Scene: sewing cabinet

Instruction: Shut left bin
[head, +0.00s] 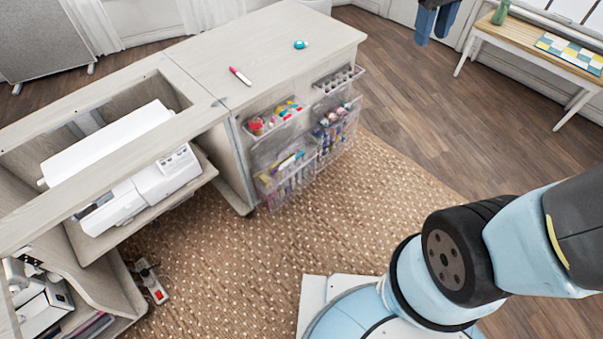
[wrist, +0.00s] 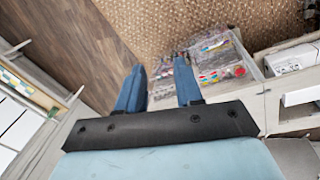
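Clear plastic bins hang on the end of the pale wood cabinet (head: 215,50), in two columns. The left column has an upper bin (head: 262,143) with colourful small items and a lower bin (head: 288,180) packed with more. The right column has an upper bin (head: 338,82) with a row of small items and a lower bin (head: 337,132). How far each bin is tilted out is hard to tell. My gripper (wrist: 159,72) shows in the wrist view with its two blue fingers apart and nothing between them. Bins with colourful contents (wrist: 222,72) show beyond the fingers, apart from them.
A white sewing machine (head: 140,190) sits in the open cabinet section at left. A pink-capped marker (head: 240,76) and a teal item (head: 300,45) lie on top. A power strip (head: 152,283) lies on the brown rug (head: 230,270). The rug before the bins is clear.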

